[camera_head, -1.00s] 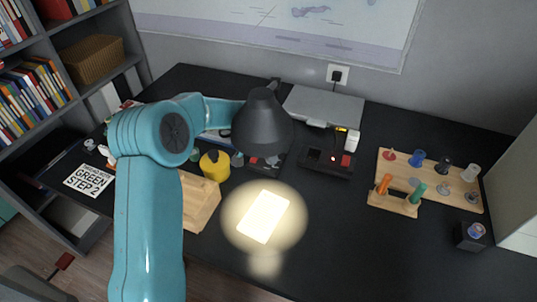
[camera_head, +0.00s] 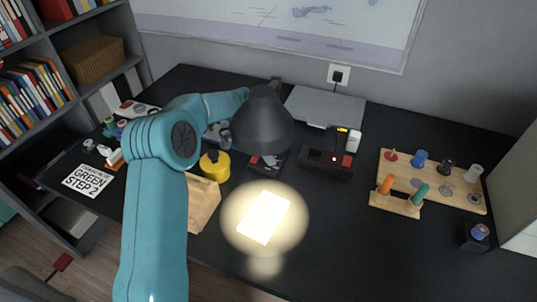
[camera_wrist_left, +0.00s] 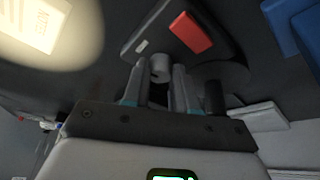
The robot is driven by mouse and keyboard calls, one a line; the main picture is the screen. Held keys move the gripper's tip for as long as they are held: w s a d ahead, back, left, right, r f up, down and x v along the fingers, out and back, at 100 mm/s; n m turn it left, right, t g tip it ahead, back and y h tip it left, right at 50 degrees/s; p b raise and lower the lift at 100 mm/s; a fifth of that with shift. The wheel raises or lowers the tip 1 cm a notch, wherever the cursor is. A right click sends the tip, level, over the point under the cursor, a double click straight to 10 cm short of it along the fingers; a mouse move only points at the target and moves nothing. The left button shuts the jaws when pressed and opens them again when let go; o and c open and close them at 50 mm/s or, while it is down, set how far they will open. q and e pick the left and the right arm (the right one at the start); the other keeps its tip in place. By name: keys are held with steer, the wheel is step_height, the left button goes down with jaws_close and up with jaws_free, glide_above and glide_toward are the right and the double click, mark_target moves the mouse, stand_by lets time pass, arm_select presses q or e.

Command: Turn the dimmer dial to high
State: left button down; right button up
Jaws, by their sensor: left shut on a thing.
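The desk lamp's black shade (camera_head: 262,122) throws a bright patch onto a pale card (camera_head: 263,217) on the dark desk. My left arm reaches behind the shade, which hides the left gripper's fingers in the head view. In the left wrist view my left gripper (camera_wrist_left: 161,86) is shut on a small grey round knob, which looks like the dimmer dial (camera_wrist_left: 160,67). The knob sits between the fingertips. A dark round disc, perhaps the lamp base (camera_wrist_left: 225,72), lies beside it. Dial markings are not readable. My right gripper is not in view.
A yellow pot (camera_head: 214,166) and a wooden tray (camera_head: 203,202) stand close to my left arm. A black box with a red part (camera_head: 325,161) is right of the lamp. A peg board (camera_head: 437,178) lies further right.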

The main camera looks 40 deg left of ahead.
arm_select(q)
steer(key=shift+m, duration=0.3)
stand_by(0.4)
steer(key=c, duration=0.9)
jaws_free()
steer(key=p+v, duration=0.1)
steer(key=v, duration=1.5)
steer(key=shift+w+a+p, duration=0.2)
steer(key=shift+p, duration=0.15)
steer(key=shift+r, duration=0.15)
